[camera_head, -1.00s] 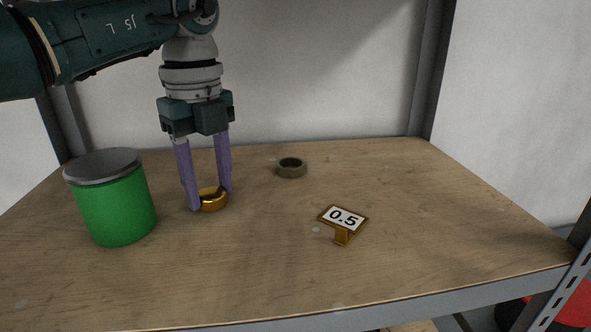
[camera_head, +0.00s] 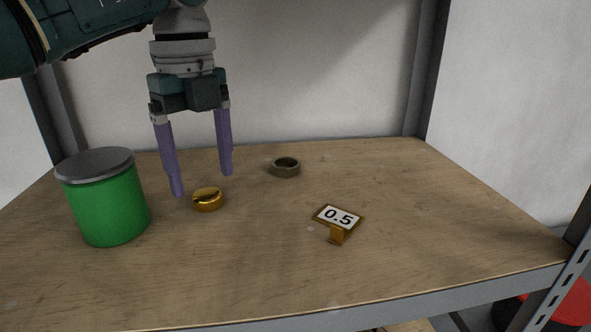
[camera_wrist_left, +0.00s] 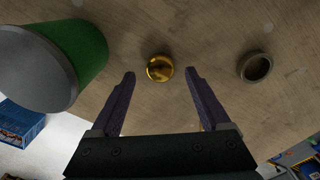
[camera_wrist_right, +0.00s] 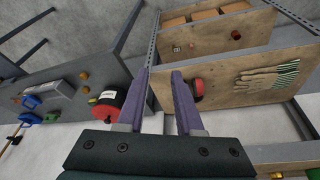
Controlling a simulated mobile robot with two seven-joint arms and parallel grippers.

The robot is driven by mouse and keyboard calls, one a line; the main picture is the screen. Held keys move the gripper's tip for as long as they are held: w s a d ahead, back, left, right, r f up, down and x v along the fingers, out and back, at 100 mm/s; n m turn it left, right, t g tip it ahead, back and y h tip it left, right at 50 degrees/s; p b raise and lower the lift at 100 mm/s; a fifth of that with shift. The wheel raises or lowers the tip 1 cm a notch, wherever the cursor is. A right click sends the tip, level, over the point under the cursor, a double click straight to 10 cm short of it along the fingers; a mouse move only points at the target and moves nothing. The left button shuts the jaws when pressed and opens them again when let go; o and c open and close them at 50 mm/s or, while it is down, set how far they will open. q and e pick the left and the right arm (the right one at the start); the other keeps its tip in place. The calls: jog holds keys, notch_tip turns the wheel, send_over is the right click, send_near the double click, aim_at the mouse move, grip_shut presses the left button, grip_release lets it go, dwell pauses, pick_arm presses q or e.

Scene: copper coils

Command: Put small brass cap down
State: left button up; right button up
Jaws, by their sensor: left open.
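The small brass cap (camera_head: 208,199) lies on the wooden shelf board (camera_head: 260,270), to the right of the green canister. My left gripper (camera_head: 202,184) is open and empty, its purple fingers above and behind the cap, apart from it. In the left wrist view the cap (camera_wrist_left: 160,68) sits just beyond the gap between the open fingertips (camera_wrist_left: 159,74). My right gripper (camera_wrist_right: 160,70) shows only in its own wrist view, its fingers apart with nothing between them.
A green canister (camera_head: 112,205) with a grey lid stands at the left. A dull ring (camera_head: 286,168) lies behind and right of the cap. A small sign reading 0.5 (camera_head: 338,217) stands to the right.

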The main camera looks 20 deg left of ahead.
aim_at(205, 192)
pick_arm(q)
jog(key=shift+r+b, duration=0.65)
jog(key=shift+r, duration=1.95)
